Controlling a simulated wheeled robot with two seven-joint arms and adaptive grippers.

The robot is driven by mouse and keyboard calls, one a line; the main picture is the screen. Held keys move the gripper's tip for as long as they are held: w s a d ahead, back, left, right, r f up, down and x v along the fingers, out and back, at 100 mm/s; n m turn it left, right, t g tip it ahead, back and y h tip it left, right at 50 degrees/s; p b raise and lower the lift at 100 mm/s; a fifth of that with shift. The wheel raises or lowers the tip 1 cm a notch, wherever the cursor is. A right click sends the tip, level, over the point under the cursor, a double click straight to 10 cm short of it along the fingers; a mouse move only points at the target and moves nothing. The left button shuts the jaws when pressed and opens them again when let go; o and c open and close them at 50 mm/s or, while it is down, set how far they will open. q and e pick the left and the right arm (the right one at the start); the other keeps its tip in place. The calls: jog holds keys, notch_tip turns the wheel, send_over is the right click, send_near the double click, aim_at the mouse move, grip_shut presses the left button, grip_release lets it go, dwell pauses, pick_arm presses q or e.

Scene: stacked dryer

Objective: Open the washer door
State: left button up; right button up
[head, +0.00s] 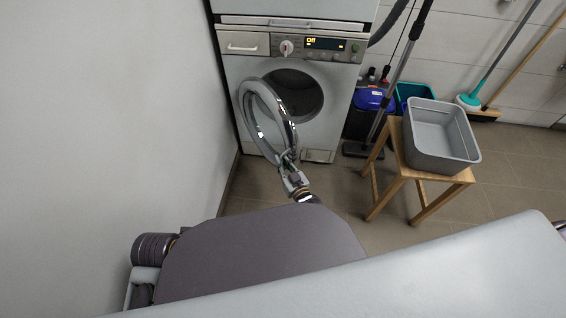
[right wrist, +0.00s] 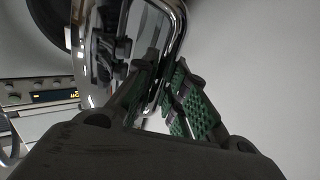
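The washer (head: 320,125) stands against the back wall. Its round chrome-rimmed door (head: 252,112) is swung out to the left, well away from the dark drum opening (head: 293,93). My right gripper (head: 287,163) is at the lower right edge of the door. In the right wrist view the fingers of my right gripper (right wrist: 163,88) straddle the shiny door rim (right wrist: 172,45), with green pads showing on the right finger. I cannot tell whether they press on the rim. My left gripper is not in view.
A second machine (head: 300,8) is stacked on the washer. A wooden stool (head: 398,168) with a grey basin (head: 440,137) stands to the right. Behind it are a vacuum cleaner (head: 372,100), a teal bucket (head: 414,91) and brooms. A plain wall (head: 110,110) is close on the left.

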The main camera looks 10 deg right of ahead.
jog(key=shift+o, duration=1)
jog(key=shift+s, duration=0.15)
jog(key=v, duration=1.1)
jog(key=shift+s, duration=0.3)
jog(key=shift+f, duration=0.25)
